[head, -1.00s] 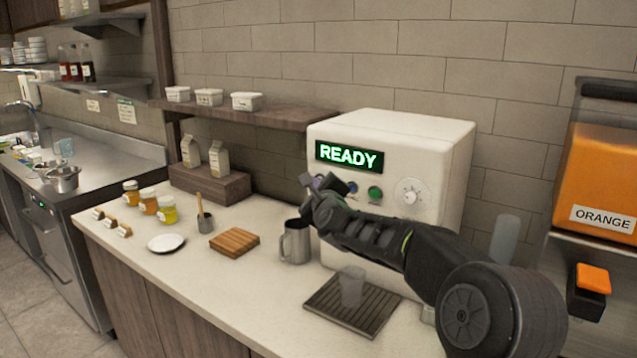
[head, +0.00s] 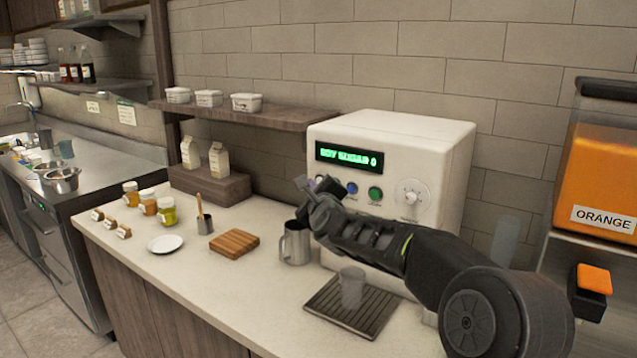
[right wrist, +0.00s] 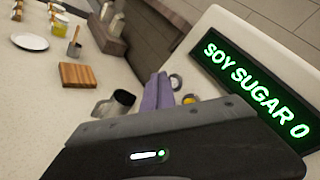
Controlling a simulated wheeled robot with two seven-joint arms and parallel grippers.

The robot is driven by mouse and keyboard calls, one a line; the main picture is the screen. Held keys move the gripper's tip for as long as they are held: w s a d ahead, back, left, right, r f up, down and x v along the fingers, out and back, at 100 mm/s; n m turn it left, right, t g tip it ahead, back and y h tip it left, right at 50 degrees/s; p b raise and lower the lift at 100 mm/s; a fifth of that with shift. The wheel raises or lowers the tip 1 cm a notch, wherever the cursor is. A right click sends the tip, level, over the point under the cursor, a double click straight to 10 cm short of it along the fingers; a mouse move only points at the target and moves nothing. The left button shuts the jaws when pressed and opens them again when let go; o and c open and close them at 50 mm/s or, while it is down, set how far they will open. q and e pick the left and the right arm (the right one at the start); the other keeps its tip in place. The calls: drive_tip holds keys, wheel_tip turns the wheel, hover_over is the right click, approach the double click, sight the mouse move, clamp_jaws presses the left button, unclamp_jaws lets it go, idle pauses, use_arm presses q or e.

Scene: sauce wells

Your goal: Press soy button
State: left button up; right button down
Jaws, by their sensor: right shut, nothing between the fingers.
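The white drinks machine (head: 330,128) stands against the wall. Its display (head: 349,157) is lit green and reads "SOY SUGAR 0" in the right wrist view (right wrist: 257,90). A blue button (head: 351,188) and a green button (head: 375,194) show on its front. A silver button (right wrist: 176,82) and a yellow button (right wrist: 190,99) show in the right wrist view. My right gripper (head: 314,184) is shut and empty at the left part of the button row. I cannot tell which button is soy or whether the fingertips touch one. My left gripper is out of view.
A metal jug (head: 296,243) stands below my right gripper. A clear cup (head: 352,287) stands on the drip tray (head: 372,327). A wooden board (head: 234,243) and a white plate (head: 165,244) lie further left. An orange dispenser (head: 600,170) stands at right.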

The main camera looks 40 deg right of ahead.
drive_tip(key=shift+a, duration=0.15)
drive_tip(key=a, duration=0.1)
drive_tip(key=s+a, duration=0.1)
drive_tip(key=a, duration=0.2)
drive_tip(key=shift+s+a, duration=0.25)
drive_tip(key=shift+a, duration=0.1)
idle(1.1)
